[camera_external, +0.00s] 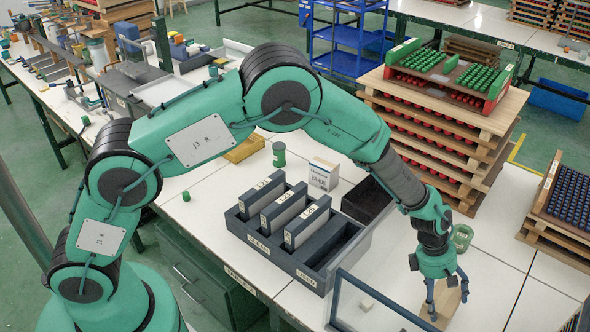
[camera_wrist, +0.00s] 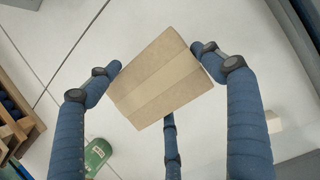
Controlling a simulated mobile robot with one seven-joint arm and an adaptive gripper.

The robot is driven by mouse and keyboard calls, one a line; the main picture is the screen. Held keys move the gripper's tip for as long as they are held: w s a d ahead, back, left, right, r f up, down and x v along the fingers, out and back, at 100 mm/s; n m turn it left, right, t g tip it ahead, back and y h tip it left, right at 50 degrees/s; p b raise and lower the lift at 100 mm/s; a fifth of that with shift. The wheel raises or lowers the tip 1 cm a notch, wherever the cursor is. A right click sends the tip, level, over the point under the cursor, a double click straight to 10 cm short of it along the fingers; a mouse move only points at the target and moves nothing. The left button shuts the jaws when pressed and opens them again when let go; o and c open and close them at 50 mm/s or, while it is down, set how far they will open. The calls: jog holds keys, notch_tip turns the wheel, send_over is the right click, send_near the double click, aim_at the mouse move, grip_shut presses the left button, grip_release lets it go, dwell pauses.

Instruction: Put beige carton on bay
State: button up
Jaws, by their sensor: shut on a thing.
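The beige carton (camera_external: 452,303) is at the right front, over the white worktop. It also shows in the wrist view as a tilted box (camera_wrist: 165,82) with a paler tape band. My gripper (camera_external: 447,291) is shut on it, with blue fingers around its sides. I cannot tell whether its underside touches the worktop. A dark grey rack (camera_external: 279,259) marked CLEAN and USED stands left of my gripper. Several of its bays hold upright labelled cases (camera_external: 306,228); the bay at its right end (camera_external: 333,247) looks empty. I cannot tell which bay is meant.
A grey-framed panel (camera_external: 375,300) stands between the rack and my gripper. A small pale block (camera_external: 367,304) lies behind it. A green can (camera_external: 462,238) is close behind my gripper. A white box (camera_external: 323,174) and a black open bin (camera_external: 368,200) stand behind the rack.

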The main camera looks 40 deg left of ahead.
jog(key=shift+f, duration=0.9)
jog(key=o, duration=1.7)
jog(key=shift+f, duration=0.15)
jog(key=shift+o, duration=0.2)
jog(key=shift+v, duration=0.9)
jog(key=p+v, duration=0.2)
jog(key=v, duration=0.8)
jog(key=shift+r, duration=0.25)
